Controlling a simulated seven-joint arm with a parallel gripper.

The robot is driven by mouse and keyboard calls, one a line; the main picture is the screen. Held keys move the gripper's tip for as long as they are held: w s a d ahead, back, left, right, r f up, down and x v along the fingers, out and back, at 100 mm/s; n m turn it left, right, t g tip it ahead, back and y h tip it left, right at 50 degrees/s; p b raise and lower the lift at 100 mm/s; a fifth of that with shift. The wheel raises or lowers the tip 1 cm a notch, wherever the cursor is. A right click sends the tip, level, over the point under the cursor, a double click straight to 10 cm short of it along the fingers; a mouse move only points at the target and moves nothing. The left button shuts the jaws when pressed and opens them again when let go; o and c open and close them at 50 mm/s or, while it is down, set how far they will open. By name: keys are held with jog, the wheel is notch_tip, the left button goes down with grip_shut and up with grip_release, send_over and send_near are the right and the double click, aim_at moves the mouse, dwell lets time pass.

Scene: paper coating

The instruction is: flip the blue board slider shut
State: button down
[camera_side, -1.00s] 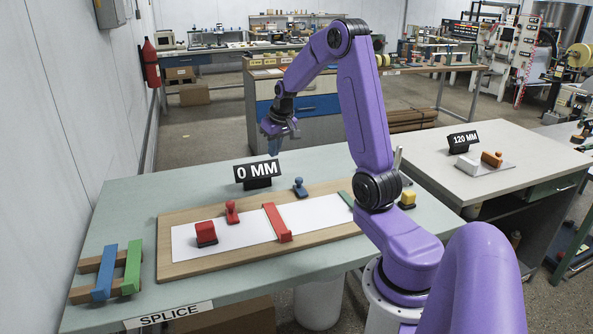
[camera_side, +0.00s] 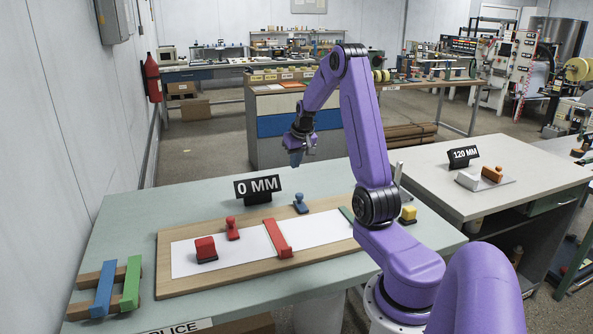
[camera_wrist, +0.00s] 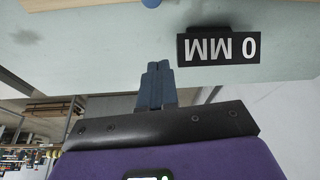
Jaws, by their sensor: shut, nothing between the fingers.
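A blue knob-topped piece (camera_side: 300,203) stands upright at the far edge of the wooden board (camera_side: 166,268). A rounded blue part (camera_wrist: 151,3) is cut off at the top of the wrist view. A blue bar (camera_side: 104,288) lies on a brown wooden rack left of the board. I cannot tell which of these is the blue board slider. My gripper (camera_side: 296,158) hangs high above the table's far side, clear of the blue knob-topped piece and touching nothing. Its blue fingers (camera_wrist: 158,68) are together and empty in the wrist view.
White paper (camera_side: 245,246) lies on the board under a red bar (camera_side: 277,238). The 0 MM sign (camera_side: 257,188) stands behind the board, near my gripper.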

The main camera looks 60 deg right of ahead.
aim_at(304, 210)
jog(key=x, duration=0.8)
jog(key=shift+f, duration=0.25)
jog(key=shift+s+f, duration=0.1)
jog(key=shift+f, duration=0.15)
jog(key=shift+s+a+f, duration=0.15)
jog(key=shift+s+a, duration=0.95)
jog(key=shift+s, duration=0.3)
jog(key=shift+s+a+f, duration=0.1)
jog(key=shift+s+a, duration=2.3)
jog(key=shift+s, duration=0.05)
